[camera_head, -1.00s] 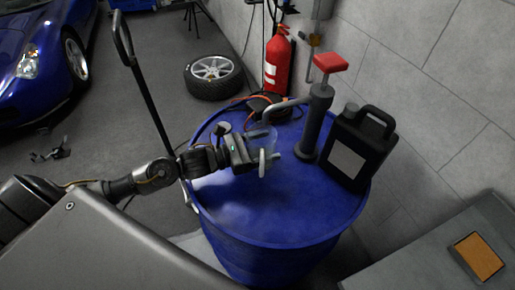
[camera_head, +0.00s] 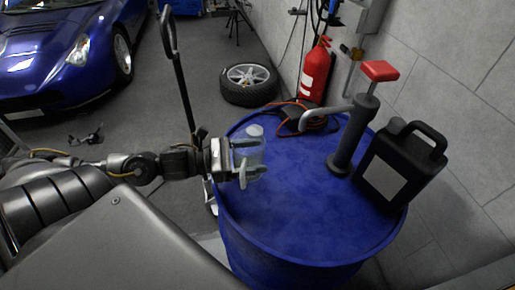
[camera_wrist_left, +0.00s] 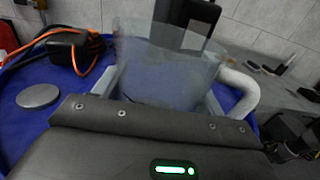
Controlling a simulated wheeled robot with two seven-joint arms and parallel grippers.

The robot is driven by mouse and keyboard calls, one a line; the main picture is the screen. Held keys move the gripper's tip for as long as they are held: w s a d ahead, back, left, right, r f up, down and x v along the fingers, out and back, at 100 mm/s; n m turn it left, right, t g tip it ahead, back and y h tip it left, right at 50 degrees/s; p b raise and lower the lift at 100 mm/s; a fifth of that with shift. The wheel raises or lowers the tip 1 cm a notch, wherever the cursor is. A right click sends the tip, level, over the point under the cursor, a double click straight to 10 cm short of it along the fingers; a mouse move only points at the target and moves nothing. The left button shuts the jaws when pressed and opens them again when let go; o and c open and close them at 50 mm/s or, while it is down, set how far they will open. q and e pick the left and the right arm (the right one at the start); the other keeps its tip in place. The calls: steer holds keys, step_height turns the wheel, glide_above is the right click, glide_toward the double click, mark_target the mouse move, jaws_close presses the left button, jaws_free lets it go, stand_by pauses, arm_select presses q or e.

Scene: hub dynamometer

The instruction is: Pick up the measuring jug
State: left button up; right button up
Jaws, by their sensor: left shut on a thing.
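The measuring jug (camera_head: 250,156) is a clear, bluish see-through vessel near the left rim of the blue drum (camera_head: 300,225). My left gripper (camera_head: 238,162) reaches in from the left and is shut on it. In the left wrist view the jug (camera_wrist_left: 165,65) stands upright between the fingers, with its wide mouth up. A pale curved handle (camera_wrist_left: 242,88) shows at its right side. The jug's base is hidden by the gripper in the wrist view, and I cannot tell its exact height above the lid. My right gripper is not in view.
A hand pump (camera_head: 350,140) with a red top and a black canister (camera_head: 402,168) stand at the drum's right side. An orange cable (camera_head: 318,124) lies at the back. A black upright handle (camera_head: 180,85) stands left of the drum. The front of the lid is clear.

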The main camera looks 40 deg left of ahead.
mark_target(236, 157)
arm_select(q)
steer(key=shift+v, duration=2.1)
steer(key=shift+p+v, duration=0.55)
steer(key=shift+v, duration=0.55)
steer(key=shift+s+a+r, duration=0.1)
steer(key=shift+s, duration=0.05)
steer(key=shift+s, duration=0.1)
